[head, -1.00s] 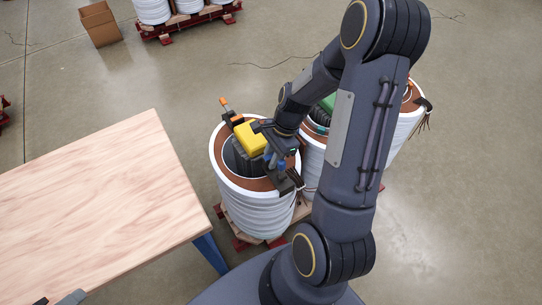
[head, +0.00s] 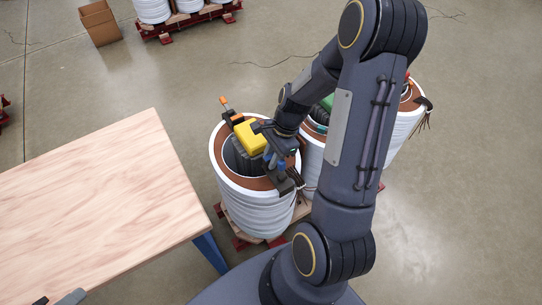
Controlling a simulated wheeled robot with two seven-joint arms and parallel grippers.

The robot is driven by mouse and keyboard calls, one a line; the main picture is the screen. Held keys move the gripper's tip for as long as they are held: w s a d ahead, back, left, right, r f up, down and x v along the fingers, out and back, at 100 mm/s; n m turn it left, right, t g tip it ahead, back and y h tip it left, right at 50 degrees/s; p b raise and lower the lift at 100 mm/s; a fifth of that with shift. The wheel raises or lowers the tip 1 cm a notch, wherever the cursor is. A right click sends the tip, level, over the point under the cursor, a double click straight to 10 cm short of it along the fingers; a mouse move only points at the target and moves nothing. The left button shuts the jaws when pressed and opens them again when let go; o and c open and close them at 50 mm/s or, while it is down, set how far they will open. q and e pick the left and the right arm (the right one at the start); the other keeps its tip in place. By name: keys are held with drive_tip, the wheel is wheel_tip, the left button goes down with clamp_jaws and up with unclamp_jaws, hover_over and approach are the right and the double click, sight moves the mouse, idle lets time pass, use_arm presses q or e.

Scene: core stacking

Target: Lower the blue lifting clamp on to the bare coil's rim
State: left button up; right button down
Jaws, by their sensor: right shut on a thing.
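My right gripper (head: 278,160) is over the right side of the nearest white coil (head: 256,214), which has a brown rim (head: 222,157). Small blue parts (head: 281,164) show at the fingers; they look like the blue lifting clamp, and the gripper is shut on it. The clamp is mostly hidden by the gripper, and I cannot tell whether it touches the rim. A yellow block (head: 249,136) on a dark ribbed body sits at the coil's opening, with an orange-tipped part beside it. Grey tips (head: 70,298) at the bottom left may be my left gripper.
More white coils (head: 404,128) stand to the right, partly behind my right arm. A bare wooden table (head: 95,205) is at the left. A cardboard box (head: 101,24) and a red pallet (head: 190,22) with coils are at the back. Open floor lies between.

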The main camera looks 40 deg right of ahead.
drive_tip(key=shift+f+b, duration=1.25)
drive_tip(key=shift+f, duration=0.6)
drive_tip(key=c, duration=1.2)
unclamp_jaws()
drive_tip(key=shift+r, duration=0.15)
drive_tip(key=p+v, duration=0.2)
drive_tip(key=v, duration=0.5)
drive_tip(key=shift+d+r, duration=0.15)
drive_tip(key=shift+r, duration=0.15)
